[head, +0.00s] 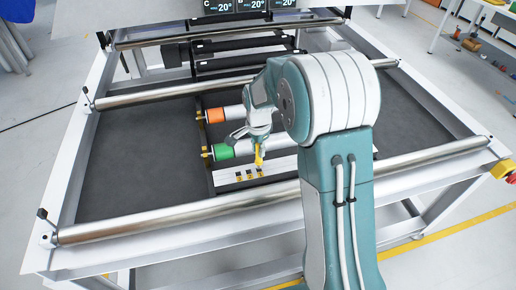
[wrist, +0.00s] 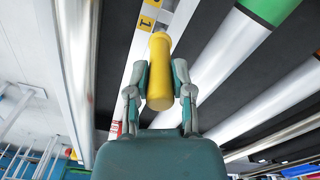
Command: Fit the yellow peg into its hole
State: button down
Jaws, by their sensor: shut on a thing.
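The yellow peg (head: 259,157) is held by my gripper (head: 258,146) above the white strip (head: 226,177) in the head view. In the wrist view the yellow peg (wrist: 159,78) is a smooth cylinder between the two fingers of my gripper (wrist: 160,72), which are shut on its sides. The peg's far end lies over the white strip (wrist: 132,75) in that view. I cannot tell whether it touches the strip. Small yellow and black number labels (head: 250,175) sit on the strip. I cannot make out the peg's hole.
Rollers with an orange end (head: 216,115) and a green end (head: 223,152) lie behind the strip. A long metal roller (head: 170,219) crosses the front of the frame. Dark flat panels (head: 120,150) lie at left and right. Number displays stand at the back.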

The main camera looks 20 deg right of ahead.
jog(key=shift+f, duration=1.8)
jog(key=shift+c, duration=2.1)
grip_release()
notch_tip(320, 180, up, 11)
jog(key=shift+w+f, duration=0.1)
jog(key=shift+f, duration=0.05)
jog(key=shift+r, duration=0.55)
